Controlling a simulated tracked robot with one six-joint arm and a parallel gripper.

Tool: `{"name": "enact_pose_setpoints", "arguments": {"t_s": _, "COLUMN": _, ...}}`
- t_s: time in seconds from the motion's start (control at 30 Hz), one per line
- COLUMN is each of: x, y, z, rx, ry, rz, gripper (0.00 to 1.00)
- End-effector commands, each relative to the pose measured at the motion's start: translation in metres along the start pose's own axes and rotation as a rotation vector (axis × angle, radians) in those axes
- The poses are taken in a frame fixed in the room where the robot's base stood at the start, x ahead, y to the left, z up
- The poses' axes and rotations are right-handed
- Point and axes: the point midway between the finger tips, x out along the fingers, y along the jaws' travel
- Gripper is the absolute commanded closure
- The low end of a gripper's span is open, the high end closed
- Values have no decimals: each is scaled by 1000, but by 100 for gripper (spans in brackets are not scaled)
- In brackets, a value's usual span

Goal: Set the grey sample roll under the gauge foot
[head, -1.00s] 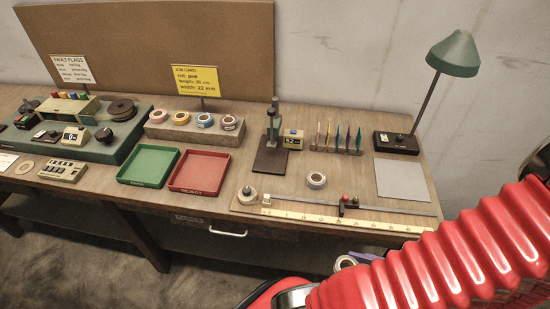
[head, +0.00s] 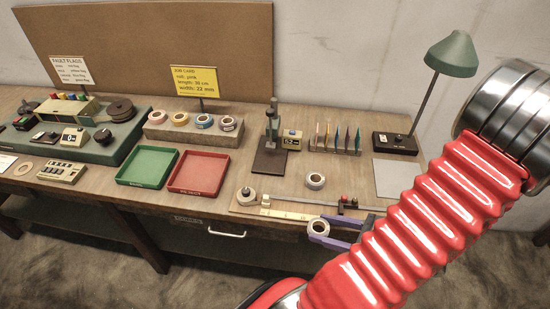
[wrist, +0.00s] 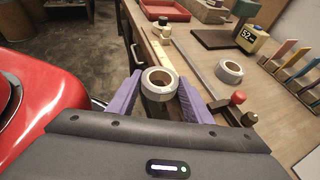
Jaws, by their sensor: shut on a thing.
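My gripper (head: 335,232), with purple fingers, is shut on a grey roll, which I take as the sample roll (head: 319,227). The roll sits between the fingers in the wrist view (wrist: 159,82), its round tan-lined hole facing up. In the head view it is in front of the bench's front edge. I cannot make out the foot's gap.
Another greyish roll (head: 315,181) lies on the bench in front of the gauge. A ruler rail with a red knob (head: 344,200) runs along the front edge. Green (head: 148,168) and red (head: 199,173) trays lie left of the gauge, coloured flags (head: 337,137) right of it.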

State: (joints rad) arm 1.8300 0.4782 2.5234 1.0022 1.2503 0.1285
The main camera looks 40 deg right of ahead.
Motion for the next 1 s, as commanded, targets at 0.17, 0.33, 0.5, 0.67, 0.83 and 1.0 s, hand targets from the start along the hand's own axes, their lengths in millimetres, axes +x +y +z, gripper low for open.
{"name": "enact_pose_setpoints", "arguments": {"t_s": 0.17, "x": 18, "y": -11, "z": 7, "rx": -2, "ry": 0, "rz": 3, "gripper": 75}}
{"name": "enact_pose_setpoints", "arguments": {"t_s": 0.33, "x": 34, "y": -23, "z": 14, "rx": -3, "ry": -1, "rz": 3, "gripper": 75}}
{"name": "enact_pose_setpoints", "arguments": {"t_s": 0.5, "x": 50, "y": -34, "z": 21, "rx": -2, "ry": 0, "rz": 2, "gripper": 75}}
{"name": "enact_pose_setpoints", "arguments": {"t_s": 0.67, "x": 66, "y": -46, "z": 28, "rx": -2, "ry": 0, "rz": 2, "gripper": 75}}
{"name": "enact_pose_setpoints", "arguments": {"t_s": 0.83, "x": 84, "y": -57, "z": 35, "rx": -2, "ry": 0, "rz": 2, "gripper": 75}}
{"name": "enact_pose_setpoints", "arguments": {"t_s": 1.0, "x": 103, "y": -70, "z": 43, "rx": -2, "ry": 0, "rz": 3, "gripper": 75}}
